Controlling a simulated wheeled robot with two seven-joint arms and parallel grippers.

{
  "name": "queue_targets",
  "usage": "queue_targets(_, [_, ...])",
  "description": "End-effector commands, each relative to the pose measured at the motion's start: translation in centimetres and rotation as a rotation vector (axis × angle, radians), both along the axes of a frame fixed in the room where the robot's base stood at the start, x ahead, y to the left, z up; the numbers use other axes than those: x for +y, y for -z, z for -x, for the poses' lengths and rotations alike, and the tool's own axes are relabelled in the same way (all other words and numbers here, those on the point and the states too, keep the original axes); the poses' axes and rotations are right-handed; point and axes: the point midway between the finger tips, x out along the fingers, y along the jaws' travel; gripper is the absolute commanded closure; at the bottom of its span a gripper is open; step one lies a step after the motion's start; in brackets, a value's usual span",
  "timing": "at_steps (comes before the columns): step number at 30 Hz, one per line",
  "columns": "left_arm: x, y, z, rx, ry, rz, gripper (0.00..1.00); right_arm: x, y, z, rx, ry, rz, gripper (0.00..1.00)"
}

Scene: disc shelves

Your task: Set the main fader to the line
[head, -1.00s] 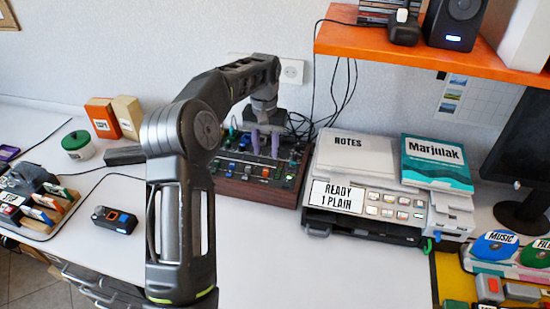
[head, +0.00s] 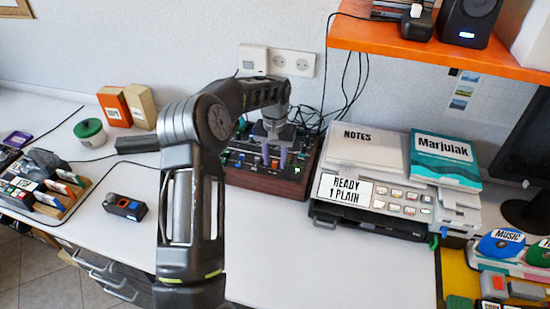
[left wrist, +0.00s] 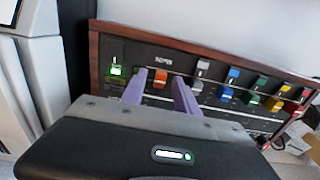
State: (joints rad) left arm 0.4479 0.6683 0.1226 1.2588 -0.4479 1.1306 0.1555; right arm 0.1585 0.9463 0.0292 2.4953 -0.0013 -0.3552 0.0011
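The mixer (head: 262,184) is a dark panel in a wooden case on the desk; it also shows in the left wrist view (left wrist: 93,60). An orange fader cap (left wrist: 160,79) sits below a small white label too blurred to read surely. My left gripper (left wrist: 160,88) is open, with one purple finger on each side of the orange cap and visible gaps between. In the head view my left gripper (head: 274,164) reaches down onto the mixer. I cannot make out the target line. My right gripper is not in view.
Grey, blue, green, yellow and red caps stand right of the orange one, the grey cap (left wrist: 200,70) close to a finger. A green-lit switch (left wrist: 115,70) is at the left. A printer (head: 370,190) stands right of the mixer. Cables (head: 330,110) hang behind.

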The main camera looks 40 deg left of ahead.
Motion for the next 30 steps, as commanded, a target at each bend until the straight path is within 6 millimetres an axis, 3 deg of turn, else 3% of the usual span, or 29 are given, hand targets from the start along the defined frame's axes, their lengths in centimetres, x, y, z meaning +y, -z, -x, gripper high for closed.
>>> queue_targets(7, [0.00, 0.08, 0.00, 0.000, 0.000, 0.000, 0.64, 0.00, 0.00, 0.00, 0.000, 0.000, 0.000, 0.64])
queue_targets(20, [0.01, 0.04, 0.00, 0.000, 0.000, -0.001, 0.99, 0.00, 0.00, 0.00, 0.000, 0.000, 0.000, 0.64])
queue_targets(30, [0.01, 0.03, 0.00, 0.000, 0.000, -0.001, 1.00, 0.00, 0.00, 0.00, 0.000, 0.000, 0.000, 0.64])
